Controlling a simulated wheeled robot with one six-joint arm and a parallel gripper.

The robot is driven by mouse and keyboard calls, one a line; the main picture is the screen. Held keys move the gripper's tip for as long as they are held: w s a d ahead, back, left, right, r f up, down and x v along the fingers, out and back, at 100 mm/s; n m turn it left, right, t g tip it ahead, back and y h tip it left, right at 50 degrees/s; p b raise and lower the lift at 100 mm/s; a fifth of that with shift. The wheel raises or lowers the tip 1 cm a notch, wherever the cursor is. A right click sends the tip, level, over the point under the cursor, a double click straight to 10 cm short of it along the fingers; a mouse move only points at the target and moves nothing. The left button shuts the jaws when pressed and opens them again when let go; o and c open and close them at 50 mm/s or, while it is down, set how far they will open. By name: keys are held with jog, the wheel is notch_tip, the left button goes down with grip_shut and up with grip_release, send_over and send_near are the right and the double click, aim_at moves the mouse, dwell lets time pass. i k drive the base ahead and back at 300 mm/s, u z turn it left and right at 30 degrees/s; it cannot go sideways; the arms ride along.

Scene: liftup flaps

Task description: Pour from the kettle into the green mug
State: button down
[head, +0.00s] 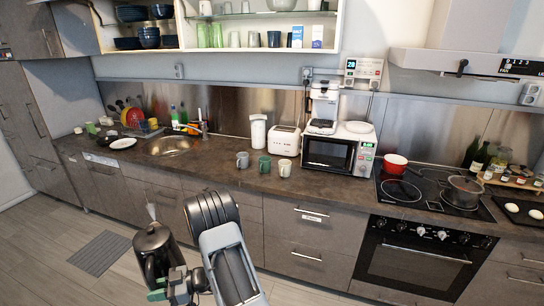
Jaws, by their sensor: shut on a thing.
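The green mug (264,165) stands upright on the dark counter (205,170), between a grey mug (242,160) on its left and a cream mug (285,168) on its right. A dark kettle (153,247) is at the lower left of the head view, in front of the lower cabinets. My gripper (166,287) is shut on the kettle at its lower right side and partly hidden by my arm. The kettle looks about upright and is well apart from the mugs, to their left and nearer to me. The inside of the green mug is too small to tell.
A white toaster (283,141) and paper towel roll (258,131) stand behind the mugs. A microwave (338,148) with a coffee machine (324,105) on top is to the right. The sink (170,146) is left. The counter between sink and mugs is mostly clear.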

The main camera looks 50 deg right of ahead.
aim_at(264, 166)
jog(key=z, duration=0.7)
jog(key=i, duration=0.8)
jog(key=z, duration=0.8)
